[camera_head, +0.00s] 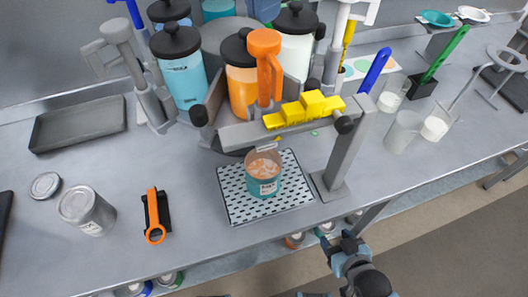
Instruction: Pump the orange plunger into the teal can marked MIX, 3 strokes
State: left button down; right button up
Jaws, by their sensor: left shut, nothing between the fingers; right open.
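The teal can (264,187) with a white label stands upright on a perforated tray; the label's lettering is too small to read. Its open top shows a pinkish-orange surface with pale patches. The orange plunger handle (265,62) stands upright above and behind the grey crossbar (240,134) of a stand over the can. The crossbar hides whatever lies below the handle. My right gripper (342,243) is open and empty, in front of the table's front edge, low and right of the can, apart from it. My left gripper's fingers do not show; only slivers of my body show along the bottom edge.
A yellow stepped block (305,108) sits on the crossbar, and the stand's grey post (345,155) rises right of the can. Lidded blue (184,80) and orange (241,90) canisters crowd behind.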

aim_at(264, 37)
pick_arm(q)
jog(key=shift+f, duration=0.15)
dwell(0.4)
jog(key=shift+f+b, duration=0.45)
jog(key=shift+b, duration=0.1)
jog(key=shift+f+b, duration=1)
jog(key=shift+f, duration=0.05)
jog(key=shift+f+b, duration=1.8)
jog(key=shift+f, duration=0.05)
jog(key=shift+r, duration=0.15)
jog(key=shift+r+p, duration=0.55)
jog(key=shift+r, duration=0.55)
jog(key=shift+r+p, duration=0.8)
jog(key=shift+r, duration=1.4)
